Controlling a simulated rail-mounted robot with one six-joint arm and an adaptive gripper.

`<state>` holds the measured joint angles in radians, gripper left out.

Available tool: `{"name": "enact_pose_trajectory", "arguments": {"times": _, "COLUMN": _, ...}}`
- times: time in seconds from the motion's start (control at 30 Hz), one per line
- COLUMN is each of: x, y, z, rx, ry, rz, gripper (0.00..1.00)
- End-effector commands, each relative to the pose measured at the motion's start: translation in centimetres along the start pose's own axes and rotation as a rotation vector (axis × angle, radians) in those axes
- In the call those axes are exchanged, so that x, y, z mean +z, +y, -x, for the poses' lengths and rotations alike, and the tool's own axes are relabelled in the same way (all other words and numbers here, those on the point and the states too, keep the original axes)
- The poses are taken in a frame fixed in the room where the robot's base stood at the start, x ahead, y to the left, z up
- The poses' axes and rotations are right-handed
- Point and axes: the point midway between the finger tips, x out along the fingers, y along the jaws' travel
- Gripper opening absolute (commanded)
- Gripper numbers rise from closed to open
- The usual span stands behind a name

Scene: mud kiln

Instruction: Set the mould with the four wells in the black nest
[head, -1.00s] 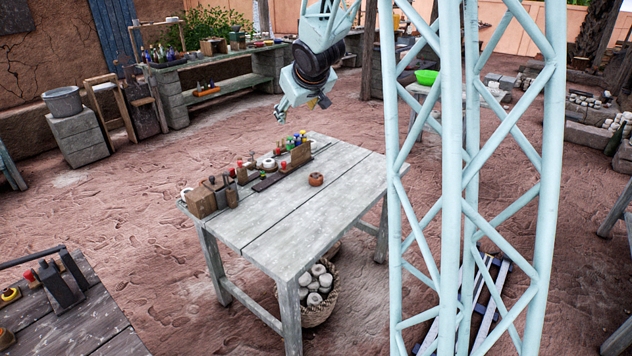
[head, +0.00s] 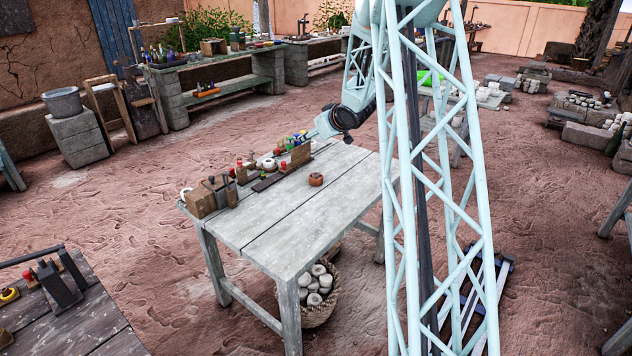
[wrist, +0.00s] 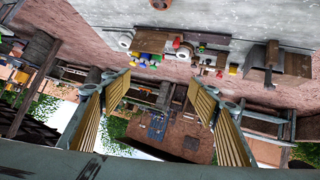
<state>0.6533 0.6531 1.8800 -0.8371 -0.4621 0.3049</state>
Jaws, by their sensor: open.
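I cannot pick out the mould with the four wells or the black nest for sure; details on the grey work table (head: 290,225) are too small. A small orange-brown round piece (head: 316,179) sits alone on its far right part. A dark flat strip (head: 267,182) lies left of it, near the back edge. My gripper (wrist: 158,85) is open and empty in the wrist view, its ribbed yellowish fingers spread apart.
Small coloured items, a wooden block (head: 298,157) and a brown box with tools (head: 208,197) line the table's back and left edge. Its front half is clear. A basket of pale round pieces (head: 318,298) stands below. A darker table (head: 75,315) is at lower left.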

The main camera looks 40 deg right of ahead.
Motion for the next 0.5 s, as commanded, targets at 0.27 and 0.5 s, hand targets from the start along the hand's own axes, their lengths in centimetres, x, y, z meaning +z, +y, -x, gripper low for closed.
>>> {"name": "enact_pose_trajectory", "arguments": {"times": 0.27, "x": 4.7, "y": 2.2, "z": -4.4, "rx": -0.044, "ry": 0.04, "rz": -0.017, "gripper": 0.55}}
{"name": "enact_pose_trajectory", "arguments": {"times": 0.5, "x": 8.9, "y": 3.6, "z": -7.5, "rx": -0.088, "ry": 0.078, "rz": -0.036, "gripper": 0.55}}
